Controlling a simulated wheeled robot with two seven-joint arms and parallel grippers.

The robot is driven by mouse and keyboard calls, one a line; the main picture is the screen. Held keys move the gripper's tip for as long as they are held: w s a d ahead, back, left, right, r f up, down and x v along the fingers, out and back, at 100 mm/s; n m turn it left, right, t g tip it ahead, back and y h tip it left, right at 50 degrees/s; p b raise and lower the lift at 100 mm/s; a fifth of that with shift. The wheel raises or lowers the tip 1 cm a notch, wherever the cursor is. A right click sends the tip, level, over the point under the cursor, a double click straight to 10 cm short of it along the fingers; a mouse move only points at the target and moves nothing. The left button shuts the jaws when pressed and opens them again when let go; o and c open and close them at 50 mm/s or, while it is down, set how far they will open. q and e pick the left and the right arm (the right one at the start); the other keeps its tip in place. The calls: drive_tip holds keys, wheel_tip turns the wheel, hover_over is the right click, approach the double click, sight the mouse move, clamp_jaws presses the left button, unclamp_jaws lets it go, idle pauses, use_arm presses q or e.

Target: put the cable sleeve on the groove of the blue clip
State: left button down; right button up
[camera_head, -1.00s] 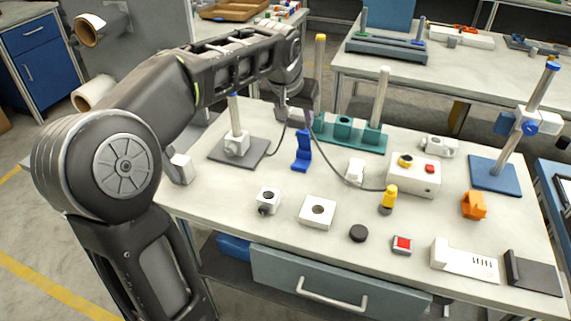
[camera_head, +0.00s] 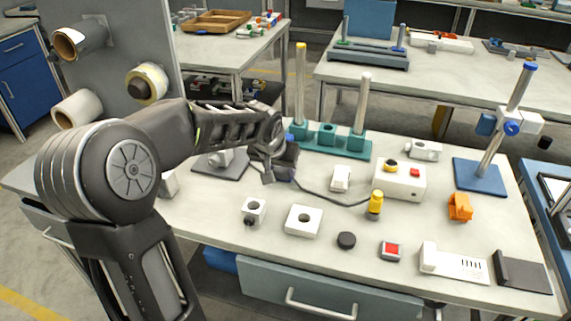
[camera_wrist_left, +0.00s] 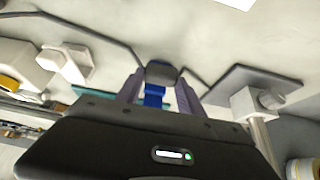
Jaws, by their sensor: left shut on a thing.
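My left gripper (camera_head: 268,176) is low over the left middle of the bench. In the left wrist view its two fingers (camera_wrist_left: 161,80) are shut on the dark grey cable sleeve (camera_wrist_left: 161,71). The thin black cable (camera_wrist_left: 118,38) runs out from both sides of the sleeve. Part of the blue clip (camera_wrist_left: 153,96) shows between the fingers, just by the sleeve; I cannot tell whether they touch or whether the sleeve is in the groove. In the head view the gripper hides most of the clip and the sleeve. My right gripper is not in view.
A grey plate with a post (camera_head: 222,165) stands left of the gripper. A teal base with posts (camera_head: 327,147) stands behind. The cable leads right toward a white box (camera_head: 400,182). A white block with a hole (camera_head: 304,221) lies in front. A yellow-topped plunger (camera_head: 375,204) stands to the right.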

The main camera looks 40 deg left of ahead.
use_arm(q)
drive_tip(key=shift+f, duration=0.15)
drive_tip(key=w, duration=0.2)
drive_tip(key=w+a+p, duration=0.1)
drive_tip(key=w, duration=0.1)
drive_tip(key=shift+a, duration=0.2)
drive_tip(key=shift+f, duration=0.55)
drive_tip(key=shift+s, duration=0.1)
drive_tip(key=shift+f, duration=0.1)
drive_tip(key=shift+f, duration=0.2)
drive_tip(key=c, duration=0.7)
unclamp_jaws()
drive_tip(key=shift+r, duration=0.1)
drive_tip(key=shift+c, duration=0.2)
drive_tip(key=shift+r, duration=0.15)
